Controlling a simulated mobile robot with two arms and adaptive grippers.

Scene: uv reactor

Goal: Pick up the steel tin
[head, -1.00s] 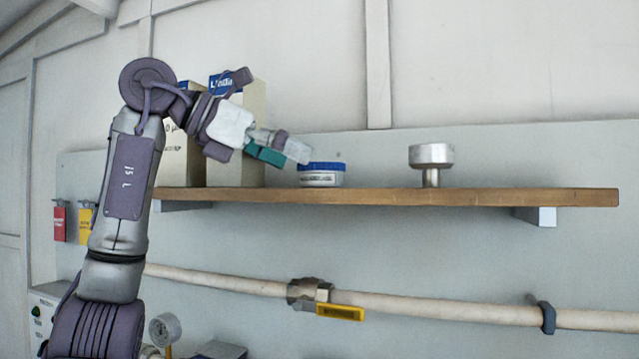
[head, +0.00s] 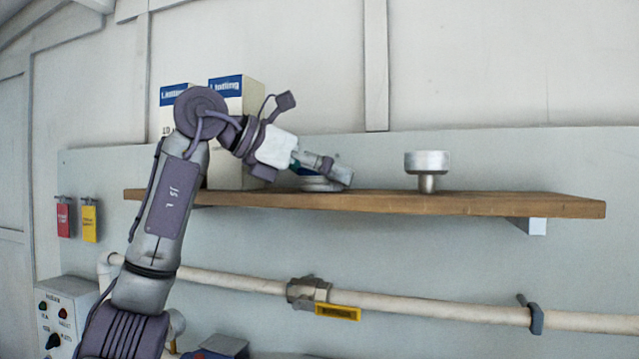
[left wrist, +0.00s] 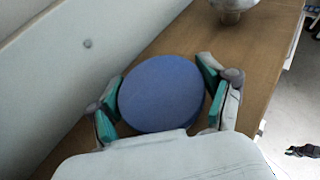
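The tin has a round blue lid (left wrist: 160,92) that fills the middle of the left wrist view. In the head view the tin (head: 318,187) stands on the wooden shelf, mostly hidden behind my left gripper (head: 326,172). My left gripper also shows in the left wrist view (left wrist: 163,95), open, with its green-padded fingers on both sides of the tin. Narrow gaps seem to show beside the lid; firm contact cannot be made out. My right gripper is in neither view.
A silver mushroom-shaped metal piece (head: 427,168) stands on the shelf (head: 500,203) to the right. Cartons with blue tops (head: 240,95) stand behind my left arm. A wall (left wrist: 75,60) runs along the shelf's back. A pipe (head: 420,305) runs below.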

